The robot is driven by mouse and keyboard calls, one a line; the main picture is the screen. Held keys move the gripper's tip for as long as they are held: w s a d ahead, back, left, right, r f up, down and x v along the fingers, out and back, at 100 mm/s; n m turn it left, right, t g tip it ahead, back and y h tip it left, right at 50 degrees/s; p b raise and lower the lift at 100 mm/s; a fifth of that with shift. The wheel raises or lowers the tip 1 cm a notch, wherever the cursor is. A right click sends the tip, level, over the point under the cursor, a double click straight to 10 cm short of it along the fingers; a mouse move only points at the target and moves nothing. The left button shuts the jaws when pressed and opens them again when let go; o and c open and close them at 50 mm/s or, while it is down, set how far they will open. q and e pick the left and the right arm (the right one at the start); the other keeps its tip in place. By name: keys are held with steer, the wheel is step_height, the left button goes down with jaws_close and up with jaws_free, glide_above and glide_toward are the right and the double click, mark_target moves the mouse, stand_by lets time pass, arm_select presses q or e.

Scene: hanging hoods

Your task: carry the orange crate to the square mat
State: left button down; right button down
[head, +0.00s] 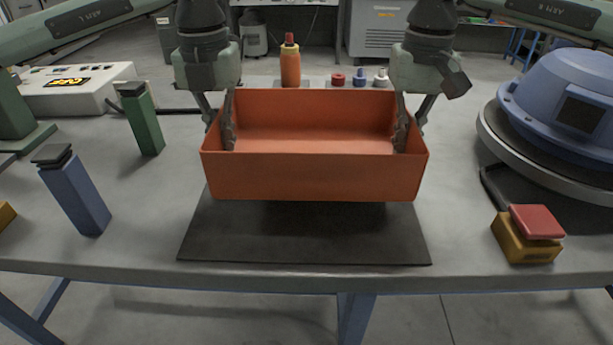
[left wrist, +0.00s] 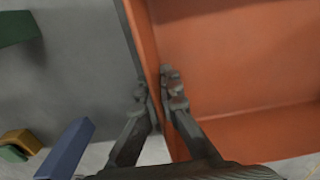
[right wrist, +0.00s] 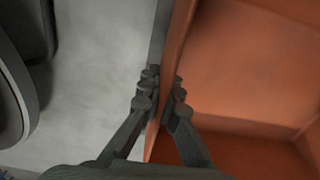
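The orange crate (head: 315,178) is empty and level in the head view, above the dark square mat (head: 300,235). A shadow lies on the mat under it, and it looks held a little above the mat. My left gripper (head: 226,125) is shut on the crate's left wall; the left wrist view shows its fingers (left wrist: 160,95) on both sides of that wall. My right gripper (head: 403,128) is shut on the right wall; the right wrist view shows its fingers (right wrist: 162,92) on both sides of it. The back of the mat is hidden by the crate.
A green block (head: 144,120) and a blue block (head: 76,195) stand left. A yellow block with a red pad (head: 530,235) sits right, below a blue hood (head: 565,100) on a round base. An orange bottle (head: 290,65) and small colored items stand behind the crate.

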mark_target(218, 114)
arm_select(q)
steer(key=shift+f, duration=0.15)
arm_select(e)
steer(key=shift+f, duration=0.1)
